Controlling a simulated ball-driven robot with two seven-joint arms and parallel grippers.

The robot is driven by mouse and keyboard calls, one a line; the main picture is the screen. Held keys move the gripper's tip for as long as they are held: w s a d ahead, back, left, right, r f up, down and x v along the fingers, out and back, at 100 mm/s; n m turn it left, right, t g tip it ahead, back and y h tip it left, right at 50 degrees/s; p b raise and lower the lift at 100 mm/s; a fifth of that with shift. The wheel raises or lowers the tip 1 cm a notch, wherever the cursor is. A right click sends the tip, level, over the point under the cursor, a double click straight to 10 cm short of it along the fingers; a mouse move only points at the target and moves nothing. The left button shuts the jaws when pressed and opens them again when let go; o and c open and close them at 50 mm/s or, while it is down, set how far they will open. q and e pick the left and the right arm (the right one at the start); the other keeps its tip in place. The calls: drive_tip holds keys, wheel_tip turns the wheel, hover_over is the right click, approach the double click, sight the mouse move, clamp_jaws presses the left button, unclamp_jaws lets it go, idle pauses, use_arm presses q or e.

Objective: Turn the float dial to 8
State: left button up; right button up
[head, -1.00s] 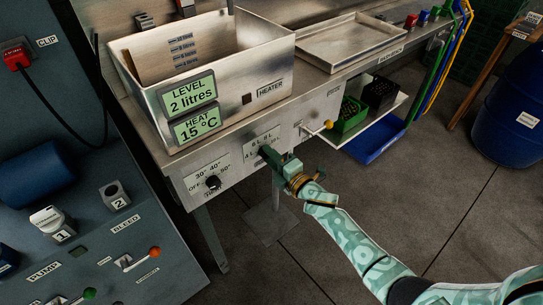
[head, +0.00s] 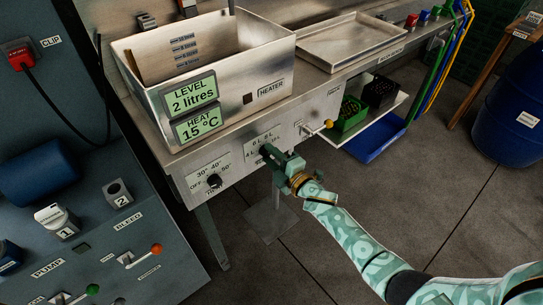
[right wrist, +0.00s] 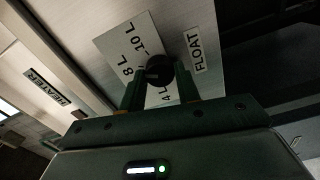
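The float dial (right wrist: 158,68) is a dark round knob on a white scale plate (right wrist: 128,47), beside the label FLOAT. The 8 L, 10 L and 4 L marks show in the right wrist view; the 6 L mark is hidden there. My right gripper (right wrist: 160,80) has one finger on each side of the knob and looks closed on it. In the head view, my right gripper (head: 267,152) reaches the panel front and covers the dial. Which mark the dial points at is unclear. My left gripper is out of view.
The tank (head: 228,82) above carries displays reading LEVEL 2 litres (head: 195,95) and HEAT 15 °C. A heat knob (head: 214,181) is left of the dial; a yellow-tipped lever (head: 328,124) is close on its right. Open floor lies below.

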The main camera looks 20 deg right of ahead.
drive_tip(key=o, duration=0.3)
drive_tip(key=shift+o, duration=0.2)
use_arm(q)
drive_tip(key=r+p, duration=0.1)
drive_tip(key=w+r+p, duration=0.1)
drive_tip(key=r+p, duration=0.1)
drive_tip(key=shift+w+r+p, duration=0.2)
drive_tip(key=shift+p, duration=0.1)
use_arm(e)
drive_tip(key=v, duration=1.6)
drive_tip(key=shift+s, duration=0.2)
drive_tip(key=shift+d, duration=0.1)
